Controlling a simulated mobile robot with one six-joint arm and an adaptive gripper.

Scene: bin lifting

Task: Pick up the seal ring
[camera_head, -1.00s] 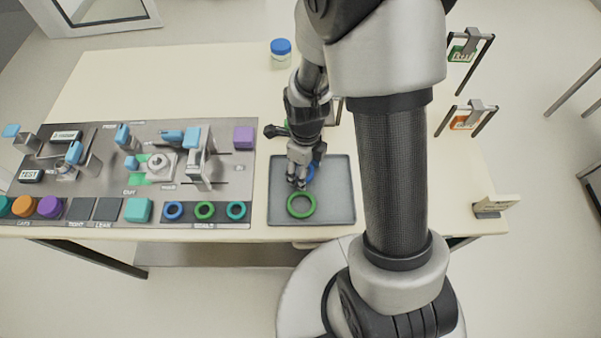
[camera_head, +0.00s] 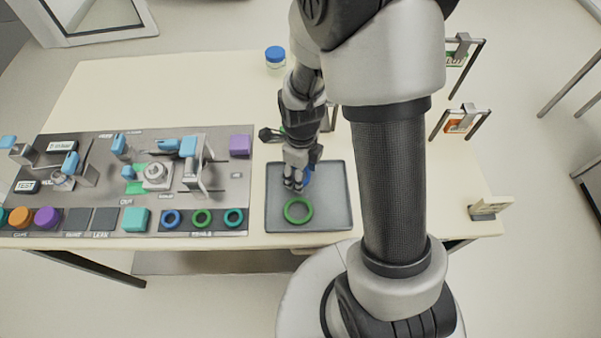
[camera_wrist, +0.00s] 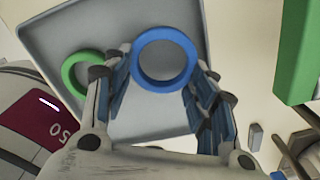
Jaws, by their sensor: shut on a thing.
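A blue seal ring (camera_wrist: 165,32) is between my fingertips in the wrist view. It looks larger than the green ring, so it appears raised above the tray. My gripper (camera_wrist: 163,75) is shut on it, with a finger at each side. In the head view my gripper (camera_head: 293,184) is over the grey tray (camera_head: 338,215) and hides most of the blue ring (camera_head: 309,177). A green seal ring (camera_head: 298,221) lies flat on the tray, just in front of the gripper. It also shows in the wrist view (camera_wrist: 69,76), left of the blue ring.
A fixture board (camera_head: 95,185) fills the table's left side. Its front row holds blue (camera_head: 171,227), green (camera_head: 202,226) and teal (camera_head: 233,225) rings. A blue-lidded jar (camera_head: 275,56) stands at the back. Hanging-tag stands (camera_head: 460,122) are at the right. The tray's right part is clear.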

